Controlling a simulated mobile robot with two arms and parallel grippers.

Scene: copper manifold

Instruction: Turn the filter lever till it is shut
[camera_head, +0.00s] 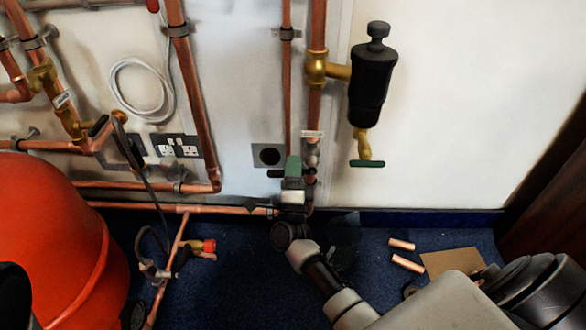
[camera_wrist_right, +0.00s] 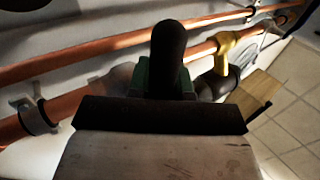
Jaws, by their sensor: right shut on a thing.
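A green lever (camera_head: 293,168) stands at a valve on the copper pipe, just below a small white label (camera_head: 312,134) whose text is too small to read. My right gripper (camera_head: 291,184) reaches up to it from below and is shut on it. In the right wrist view the green of the lever (camera_wrist_right: 142,76) shows beside a dark rounded finger, and the gripper body covers most of the rest. The valve body is largely hidden, so I cannot tell the lever's exact angle.
A black canister (camera_head: 372,85) with a second green handle (camera_head: 367,163) hangs on the wall to the right. Copper pipes run close around my right gripper. A red vessel (camera_head: 60,240) fills the lower left. Copper offcuts (camera_head: 407,263) and a brown sheet (camera_head: 452,262) lie on the blue floor.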

